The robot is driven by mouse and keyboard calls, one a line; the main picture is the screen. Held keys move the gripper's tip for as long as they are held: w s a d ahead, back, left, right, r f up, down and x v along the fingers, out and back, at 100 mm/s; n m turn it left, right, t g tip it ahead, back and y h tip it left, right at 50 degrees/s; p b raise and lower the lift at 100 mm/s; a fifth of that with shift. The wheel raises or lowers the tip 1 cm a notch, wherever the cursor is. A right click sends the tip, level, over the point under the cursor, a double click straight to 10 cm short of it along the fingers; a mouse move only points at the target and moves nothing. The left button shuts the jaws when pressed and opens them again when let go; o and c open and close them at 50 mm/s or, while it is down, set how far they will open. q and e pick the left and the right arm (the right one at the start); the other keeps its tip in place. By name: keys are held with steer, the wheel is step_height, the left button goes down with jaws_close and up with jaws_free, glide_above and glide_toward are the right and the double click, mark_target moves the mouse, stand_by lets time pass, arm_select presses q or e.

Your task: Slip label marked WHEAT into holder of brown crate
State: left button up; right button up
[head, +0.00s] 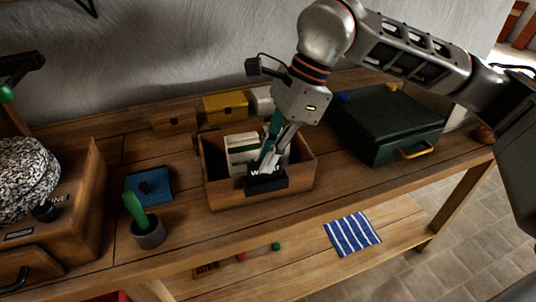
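A dark label (253,173) with white letters stands at the holder's top edge; only a "W" shows clearly, and the fingers cover the rest. My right gripper (266,166) points down over the crate's front, its fingers close together on the label. Whether the label is inside the holder or just above it is hard to tell.
A wooden mill (75,217) with a speckled stone stands left. Near it are a blue block (160,184) and a grey cup (149,232) with a green-handled tool. A yellow box (225,107) stands behind the crate, a dark green case (390,125) to its right. A striped cloth (352,233) lies on the lower shelf.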

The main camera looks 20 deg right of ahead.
steer(key=o, duration=0.5)
arm_select(q)
steer(key=shift+s+f, duration=0.15)
steer(key=shift+s, duration=0.15)
steer(key=shift+d, duration=0.1)
arm_select(e)
steer(key=shift+d+r, duration=0.1)
steer(key=shift+r, duration=0.15)
arm_select(q)
steer(key=shift+w, duration=0.2)
arm_select(e)
steer(key=v, duration=1.1)
steer(key=shift+r, duration=0.2)
arm_select(q)
steer(key=shift+s, duration=0.1)
arm_select(e)
steer(key=shift+d, duration=0.15)
